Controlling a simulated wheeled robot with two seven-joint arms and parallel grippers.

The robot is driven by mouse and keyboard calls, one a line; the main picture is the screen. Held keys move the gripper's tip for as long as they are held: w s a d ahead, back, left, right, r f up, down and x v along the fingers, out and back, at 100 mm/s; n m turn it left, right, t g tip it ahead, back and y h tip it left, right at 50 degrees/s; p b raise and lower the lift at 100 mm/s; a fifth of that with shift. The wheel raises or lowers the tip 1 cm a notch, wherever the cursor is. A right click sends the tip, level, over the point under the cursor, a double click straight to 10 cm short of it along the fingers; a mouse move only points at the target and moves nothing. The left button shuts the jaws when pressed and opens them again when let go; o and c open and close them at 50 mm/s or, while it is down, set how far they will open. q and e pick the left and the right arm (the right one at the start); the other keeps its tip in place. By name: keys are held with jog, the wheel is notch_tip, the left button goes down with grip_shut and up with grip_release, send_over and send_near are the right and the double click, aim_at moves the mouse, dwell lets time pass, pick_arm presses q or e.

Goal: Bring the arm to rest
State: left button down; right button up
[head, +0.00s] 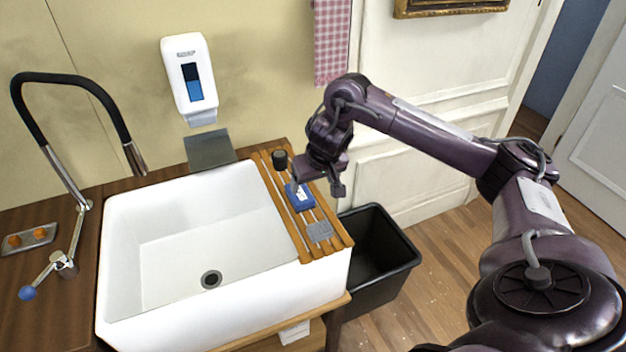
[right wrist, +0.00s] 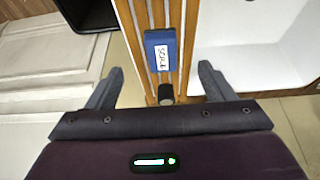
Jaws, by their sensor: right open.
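My right gripper (head: 317,188) is open, above the wooden slatted rack (head: 335,240) at the right end of the sink. In the right wrist view its two fingers (right wrist: 158,80) stand wide apart with nothing between them touching either one. A blue block with a white label (head: 300,198) lies on the rack below the gripper; it also shows in the right wrist view (right wrist: 160,37). A small black cylinder (head: 280,159) stands at the rack's back end, and a grey pad (head: 319,232) lies nearer the front. My left gripper is not in view.
The white sink (head: 160,225) is empty. A black tap (head: 75,78) stands at its left. A soap dispenser (head: 189,78) and a checked towel (head: 331,40) hang on the wall. A black bin (head: 385,285) stands right of the sink; open floor (head: 450,250) lies beyond.

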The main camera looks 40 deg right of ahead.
jog(key=s+a+f+n+t+y, duration=0.2)
jog(key=a+f+n, duration=0.15)
jog(key=a, duration=0.95)
jog(key=s+a+f+n+t+y, duration=0.2)
jog(key=s+a+n, duration=0.15)
jog(key=a, duration=1.05)
jog(key=s+d+f+m+g+h, duration=0.1)
jog(key=s+d+f+g, duration=0.15)
jog(key=s+d, duration=0.4)
jog(key=s+d+f+m+g+h, duration=0.1)
jog(key=s+d+g+h, duration=0.15)
jog(key=s, duration=0.75)
notch_tip(320, 180, down, 33)
jog(key=s+g+b, duration=0.1)
jog(key=b, duration=0.3)
jog(key=s+d+f+g+b, duration=0.1)
jog(key=s+d+f+b, duration=0.1)
jog(key=s+f, duration=1.8)
jog(key=shift+d+f+y+b, duration=0.3)
jog(key=shift+d+f+y, duration=0.05)
jog(key=shift+d+f, duration=0.45)
